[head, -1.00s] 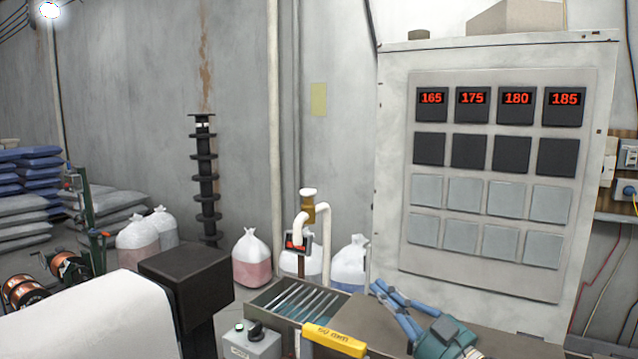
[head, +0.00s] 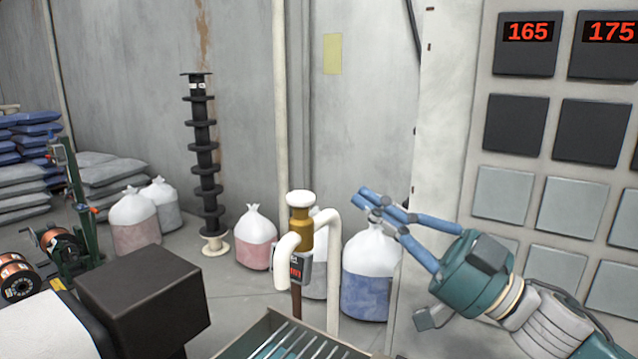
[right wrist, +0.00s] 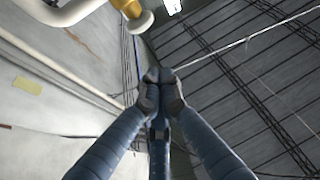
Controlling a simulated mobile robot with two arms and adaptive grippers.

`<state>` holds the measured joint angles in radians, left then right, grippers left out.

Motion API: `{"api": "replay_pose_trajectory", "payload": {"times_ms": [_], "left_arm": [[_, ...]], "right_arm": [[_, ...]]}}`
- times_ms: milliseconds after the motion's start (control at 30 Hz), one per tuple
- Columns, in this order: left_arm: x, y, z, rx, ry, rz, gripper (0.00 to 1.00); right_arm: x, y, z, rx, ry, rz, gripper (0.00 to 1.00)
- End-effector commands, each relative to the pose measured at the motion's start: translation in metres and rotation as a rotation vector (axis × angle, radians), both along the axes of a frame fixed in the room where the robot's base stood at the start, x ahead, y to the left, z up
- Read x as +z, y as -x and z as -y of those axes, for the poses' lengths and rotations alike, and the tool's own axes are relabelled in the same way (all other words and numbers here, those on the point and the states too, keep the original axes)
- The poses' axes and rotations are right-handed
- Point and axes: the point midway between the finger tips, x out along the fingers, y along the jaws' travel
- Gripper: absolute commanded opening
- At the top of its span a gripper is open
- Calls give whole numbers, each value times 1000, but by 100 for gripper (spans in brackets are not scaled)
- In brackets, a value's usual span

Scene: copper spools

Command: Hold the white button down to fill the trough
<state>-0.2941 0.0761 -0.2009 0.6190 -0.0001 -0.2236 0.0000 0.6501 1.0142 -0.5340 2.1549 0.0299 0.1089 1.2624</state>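The white button (head: 300,198) is a round cap on top of a brass valve body (head: 299,236), between two bent white pipes. The cap also shows at the top of the right wrist view (right wrist: 142,22). The trough (head: 265,333) is below at the bottom edge, partly cut off, with several pale bars across it. My right gripper (head: 366,203) has blue fingers and a teal body. It is to the right of the button at about its height in the picture, apart from it. In the right wrist view its fingertips meet, with nothing seen between them. My left gripper is not in view.
A small red display (head: 297,267) sits below the valve. A grey cabinet (head: 446,130) with red number displays stands at the right, behind my right arm. A dark box (head: 140,295) stands at the lower left. Filled bags (head: 368,285) stand on the floor behind the pipes.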

Motion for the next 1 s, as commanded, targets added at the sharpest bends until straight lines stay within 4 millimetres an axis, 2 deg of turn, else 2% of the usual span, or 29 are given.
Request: {"api": "replay_pose_trajectory", "payload": {"times_ms": [33,133,367,467,633,900,1000], "left_arm": [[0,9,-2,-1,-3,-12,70],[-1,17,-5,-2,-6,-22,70],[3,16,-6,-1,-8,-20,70],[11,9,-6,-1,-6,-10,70],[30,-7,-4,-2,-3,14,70],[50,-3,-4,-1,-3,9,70],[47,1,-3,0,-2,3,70]], "right_arm": [[0,0,0,1,0,0,0],[0,0,0,0,0,0,0],[4,-3,-3,-1,-2,1,0],[11,-9,-11,-1,-3,1,0],[27,-26,-36,1,-3,3,0],[46,-53,-76,1,-1,1,0],[25,-56,-76,-2,-1,-6,0]]}}
